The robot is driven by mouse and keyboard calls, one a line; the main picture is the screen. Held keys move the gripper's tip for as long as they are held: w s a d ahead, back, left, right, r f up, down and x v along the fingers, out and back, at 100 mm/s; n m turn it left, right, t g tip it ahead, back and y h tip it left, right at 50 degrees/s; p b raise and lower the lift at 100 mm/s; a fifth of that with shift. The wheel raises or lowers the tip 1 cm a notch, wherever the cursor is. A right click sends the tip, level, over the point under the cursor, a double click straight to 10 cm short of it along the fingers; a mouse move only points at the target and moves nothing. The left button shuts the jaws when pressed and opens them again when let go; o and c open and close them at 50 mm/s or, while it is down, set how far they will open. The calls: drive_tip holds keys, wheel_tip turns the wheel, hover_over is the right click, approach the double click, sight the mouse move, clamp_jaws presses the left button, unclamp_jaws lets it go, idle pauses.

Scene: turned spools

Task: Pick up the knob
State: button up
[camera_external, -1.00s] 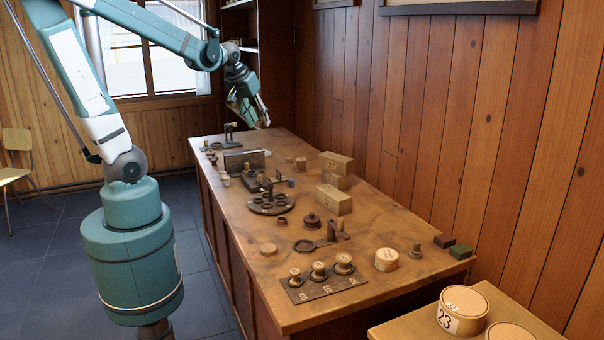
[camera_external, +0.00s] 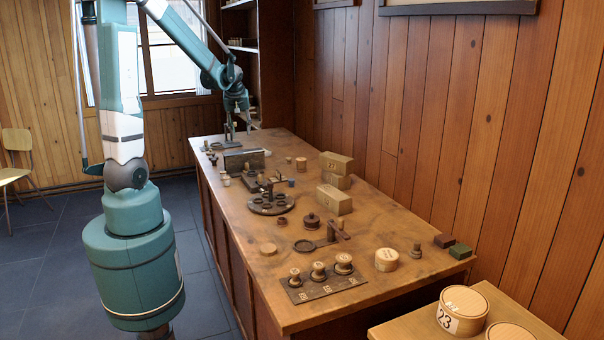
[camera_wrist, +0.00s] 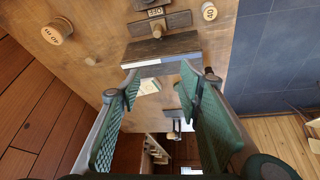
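Several turned wooden pieces stand on the bench, and I cannot tell for certain which is the knob. A small knob-like piece (camera_wrist: 157,29) sits on a dark plate near the top of the wrist view. A pale spool (camera_wrist: 57,31) stands at the upper left there, and a pale labelled piece (camera_wrist: 208,12) at the upper right. My gripper (camera_external: 238,134) is at the bench's far end, pointing down beside a dark stand. In the wrist view my gripper (camera_wrist: 168,76) is open, its green pads wide apart with nothing held between them.
A dark block with a shiny face (camera_external: 243,161) stands just in front of my gripper. A dark round tray with holes (camera_external: 270,205) is mid-bench. A dark board with several spools (camera_external: 325,286) lies at the near end.

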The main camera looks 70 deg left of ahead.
sight(214, 160)
drive_tip(key=s+a+f+n, duration=0.1)
drive_tip(key=a+f, duration=0.1)
drive_tip(key=a, duration=0.1)
drive_tip(key=s+a+f+n+g, duration=0.1)
drive_tip(key=s+a+f, duration=0.1)
drive_tip(key=a, duration=0.2)
drive_tip(key=s+a+f+n+b, duration=0.1)
drive_tip(key=s+a+f, duration=0.1)
drive_tip(key=a+f, duration=0.1)
drive_tip(key=shift+a, duration=0.75)
drive_tip(key=s+a+f+n+g, duration=0.1)
drive_tip(key=s+a+f+n, duration=0.1)
drive_tip(key=s+a+f, duration=0.3)
drive_tip(key=shift+a+f+n+b, duration=0.25)
drive_tip(key=shift+a+n+b, duration=0.1)
drive_tip(key=shift+a, duration=0.65)
drive_tip(key=shift+x, duration=1.25)
drive_tip(key=shift+b+x, duration=0.35)
drive_tip(key=shift+x, duration=2.3)
drive_tip(key=shift+s, duration=0.1)
drive_tip(key=shift+c, duration=0.7)
drive_tip(key=c, duration=0.6)
